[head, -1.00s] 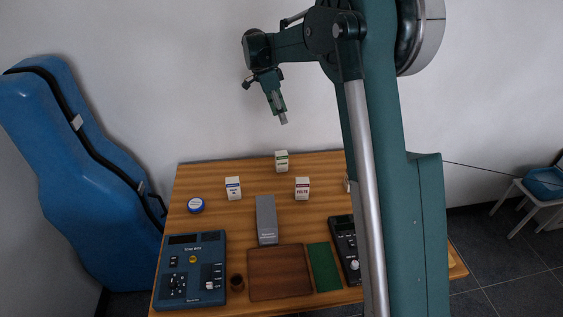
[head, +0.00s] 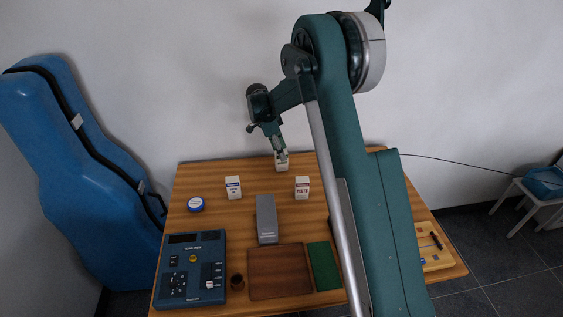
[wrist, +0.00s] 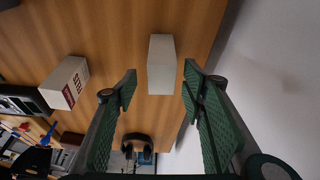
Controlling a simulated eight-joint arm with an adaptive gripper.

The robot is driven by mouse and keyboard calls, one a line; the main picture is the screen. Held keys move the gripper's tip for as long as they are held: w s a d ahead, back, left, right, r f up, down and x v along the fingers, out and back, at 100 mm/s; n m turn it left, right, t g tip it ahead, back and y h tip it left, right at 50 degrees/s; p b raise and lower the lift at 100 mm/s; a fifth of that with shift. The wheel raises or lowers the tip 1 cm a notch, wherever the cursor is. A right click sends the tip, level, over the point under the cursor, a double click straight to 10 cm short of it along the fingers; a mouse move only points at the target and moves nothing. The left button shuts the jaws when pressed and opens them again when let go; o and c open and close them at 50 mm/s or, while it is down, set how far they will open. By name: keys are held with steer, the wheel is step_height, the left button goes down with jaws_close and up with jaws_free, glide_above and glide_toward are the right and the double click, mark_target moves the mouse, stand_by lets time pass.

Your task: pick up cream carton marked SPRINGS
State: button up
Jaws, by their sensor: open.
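A cream carton (head: 281,167) stands at the back of the wooden table. My gripper (head: 283,157) is in front of its upper part in the head view and hides most of its label, so I cannot read SPRINGS now. In the wrist view this carton (wrist: 161,66) lies just beyond the gap between the two green fingertips. My gripper (wrist: 158,92) is open and empty there, with a finger on each side of the gap. I cannot tell how far the tips are above the carton.
A cream carton with a red label (head: 302,188) stands nearer the front and also shows in the wrist view (wrist: 66,83). A blue-labelled carton (head: 233,188), a round blue-lidded tin (head: 196,204) and a grey box (head: 266,220) stand nearby. The wall (head: 220,80) rises behind the table.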

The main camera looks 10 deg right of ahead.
mark_target(285, 162)
steer(key=shift+x, duration=1.3)
steer(key=shift+b+x, duration=0.5)
steer(key=shift+x, duration=2.1)
steer(key=shift+w, duration=0.15)
steer(key=c, duration=1)
